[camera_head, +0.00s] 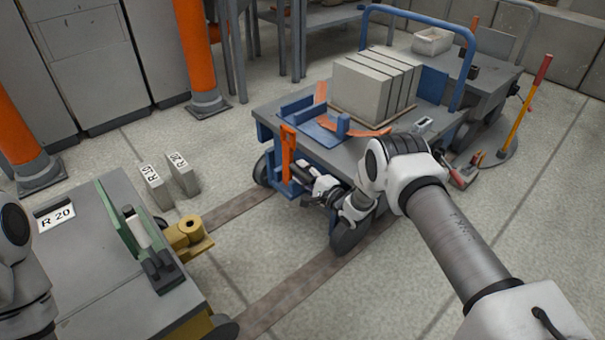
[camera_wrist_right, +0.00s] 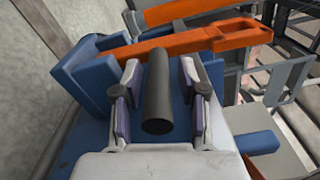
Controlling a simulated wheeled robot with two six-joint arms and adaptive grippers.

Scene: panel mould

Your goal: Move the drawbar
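The orange bar, which looks like the drawbar (camera_head: 288,150), stands upright at the near left end of the blue-framed cart (camera_head: 262,131). In the right wrist view the orange bar (camera_wrist_right: 185,43) crosses beyond the fingertips, beside blue brackets (camera_wrist_right: 85,78). My right gripper (camera_head: 308,180) is low at this cart end, just right of the bar. In the right wrist view its fingers (camera_wrist_right: 160,88) are apart, either side of a dark cylinder (camera_wrist_right: 157,95); I see narrow gaps and no clear grip. My left gripper is out of view; only part of that arm shows.
Grey blocks (camera_head: 366,90) stand on the cart top. A grey machine (camera_head: 95,250) marked R 20 with a yellow coupling (camera_head: 189,230) stands at left. Two small labelled blocks (camera_head: 181,174) stand on the floor. Brown floor strips (camera_head: 237,208) run between machine and cart.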

